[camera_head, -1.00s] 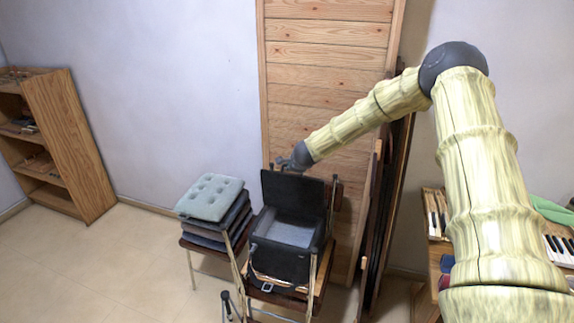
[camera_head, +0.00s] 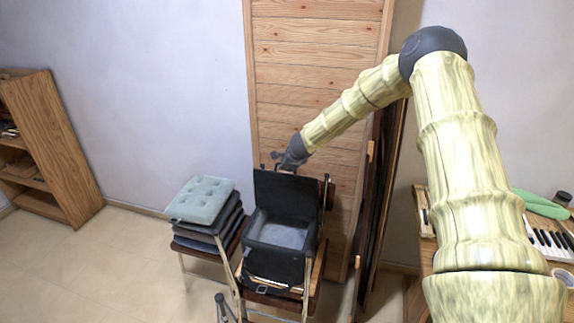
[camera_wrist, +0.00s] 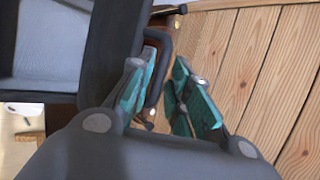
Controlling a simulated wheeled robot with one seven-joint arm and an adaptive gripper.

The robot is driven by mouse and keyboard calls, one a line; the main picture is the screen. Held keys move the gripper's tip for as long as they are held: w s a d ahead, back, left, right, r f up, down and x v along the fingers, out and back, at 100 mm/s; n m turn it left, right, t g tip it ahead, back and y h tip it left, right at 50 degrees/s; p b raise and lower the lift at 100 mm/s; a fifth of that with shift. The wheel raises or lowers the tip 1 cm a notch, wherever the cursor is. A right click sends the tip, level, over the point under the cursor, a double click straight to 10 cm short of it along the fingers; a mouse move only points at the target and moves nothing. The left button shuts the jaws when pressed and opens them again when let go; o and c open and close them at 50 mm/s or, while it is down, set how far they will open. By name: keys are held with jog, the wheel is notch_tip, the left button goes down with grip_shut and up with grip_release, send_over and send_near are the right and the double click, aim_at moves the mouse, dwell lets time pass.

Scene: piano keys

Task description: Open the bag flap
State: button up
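A dark bag (camera_head: 275,268) sits on a chair with its grey inside (camera_head: 282,234) showing from above. Its flap (camera_head: 285,195) stands up at the back of the opening, so the bag is open. The grey inside (camera_wrist: 52,40) shows at the far left.
A stool with stacked cushions (camera_head: 200,198) stands close left of the bag. A wooden panel (camera_head: 320,65) stands behind it. A bookshelf (camera_head: 55,150) is at the left wall, and piano keys (camera_head: 548,240) are at the right. Open floor (camera_head: 110,270) lies front left.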

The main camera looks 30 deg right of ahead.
jog(key=shift+o, duration=0.4)
jog(key=shift+s+r, duration=0.1)
jog(key=v, duration=1.1)
jog(key=shift+s+r, duration=0.3)
jog(key=shift+f, duration=0.1)
jog(key=s+a+f+n+g, duration=0.2)
jog(key=s+a+f+n, duration=0.45)
jog(key=s+f, duration=0.55)
jog(key=s+a+f+n+g, duration=0.2)
jog(key=s+a+f+n, duration=0.45)
jog(key=s+f, duration=0.55)
jog(key=s+a+f+n+g, duration=0.1)
jog(key=s+a+f+n, duration=0.25)
jog(key=s, duration=0.65)
jog(key=s+a+f+n+g+y, duration=0.1)
jog(key=s+a+f+n+g, duration=0.2)
jog(key=s, duration=0.8)
jog(key=s+a+f+n, duration=0.4)
jog(key=s+f+n, duration=0.1)
jog(key=s, duration=0.5)
notch_tip(320, 180, down, 11)
jog(key=b, duration=1.1)
jog(key=shift+s, duration=0.2)
jog(key=shift+d, duration=0.1)
